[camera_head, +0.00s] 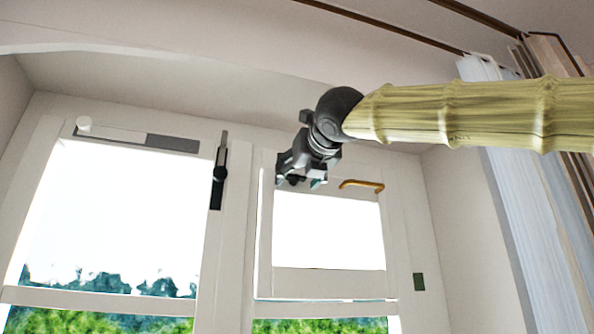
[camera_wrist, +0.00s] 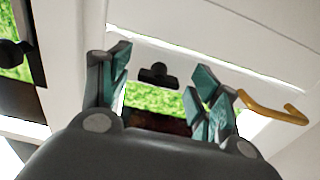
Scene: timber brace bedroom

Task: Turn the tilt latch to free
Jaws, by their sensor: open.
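My gripper (camera_head: 303,182) is open and empty, raised to the top rail of the small right sash (camera_head: 330,277). In the wrist view its teal-padded fingers (camera_wrist: 161,72) stand wide apart. A small dark T-shaped piece (camera_wrist: 158,75) shows between them on the pale frame, apart from both fingers; it looks like the tilt latch, but no label shows. In the head view my gripper hides that spot. A brass handle (camera_head: 362,186) is on the same rail to the right; in the wrist view it shows beside the right finger (camera_wrist: 272,108).
A dark vertical slide with a black knob (camera_head: 219,173) is on the post left of my gripper. A horizontal slide with a white knob (camera_head: 84,123) tops the left window. A dark green square (camera_head: 419,281) and a pale curtain (camera_head: 535,190) are at right.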

